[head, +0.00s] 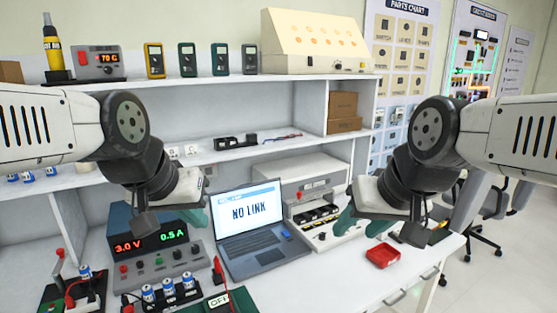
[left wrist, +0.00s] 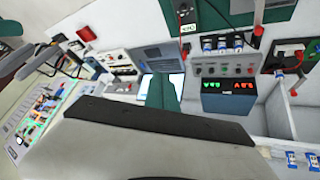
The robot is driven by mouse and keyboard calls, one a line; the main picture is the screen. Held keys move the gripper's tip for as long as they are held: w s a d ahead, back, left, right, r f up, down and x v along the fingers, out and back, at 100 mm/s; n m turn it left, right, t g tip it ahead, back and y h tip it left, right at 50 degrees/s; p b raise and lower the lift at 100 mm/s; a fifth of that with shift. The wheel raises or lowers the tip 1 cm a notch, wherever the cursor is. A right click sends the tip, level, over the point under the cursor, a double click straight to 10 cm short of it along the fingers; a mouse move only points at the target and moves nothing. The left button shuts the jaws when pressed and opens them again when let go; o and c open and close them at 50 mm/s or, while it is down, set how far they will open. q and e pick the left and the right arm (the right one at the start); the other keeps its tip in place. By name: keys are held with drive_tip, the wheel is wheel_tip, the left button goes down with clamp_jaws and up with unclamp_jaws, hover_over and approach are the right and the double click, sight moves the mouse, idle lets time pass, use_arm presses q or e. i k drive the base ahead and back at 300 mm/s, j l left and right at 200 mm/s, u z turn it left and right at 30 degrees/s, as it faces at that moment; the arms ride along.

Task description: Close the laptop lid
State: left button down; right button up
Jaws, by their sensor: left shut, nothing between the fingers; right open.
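The laptop stands open on the bench, its lid (head: 250,212) raised with a lit screen reading "NO LINK" and its keyboard base (head: 265,260) toward me. The laptop base (left wrist: 155,55) also shows in the left wrist view, with the lit screen partly hidden behind my fingers. My left gripper (head: 196,216) is shut and empty, its green fingers just left of the lid; they also show in the left wrist view (left wrist: 163,92). I cannot tell whether they touch the lid. My right gripper (head: 360,222) is open and empty, right of the laptop and apart from it.
A power supply (head: 155,248) reading 3.0 V and 0.5 A stands left of the laptop. A grey instrument (head: 300,178) and a tray of parts (head: 318,215) stand right of it. A red bin (head: 383,256) lies at right. Batteries in a holder (head: 168,292) are in front.

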sight(241, 210)
drive_tip(key=i+l+z, duration=0.25)
drive_tip(key=l+z, duration=0.15)
drive_tip(key=i+l+z, duration=0.35)
drive_tip(key=k, duration=0.1)
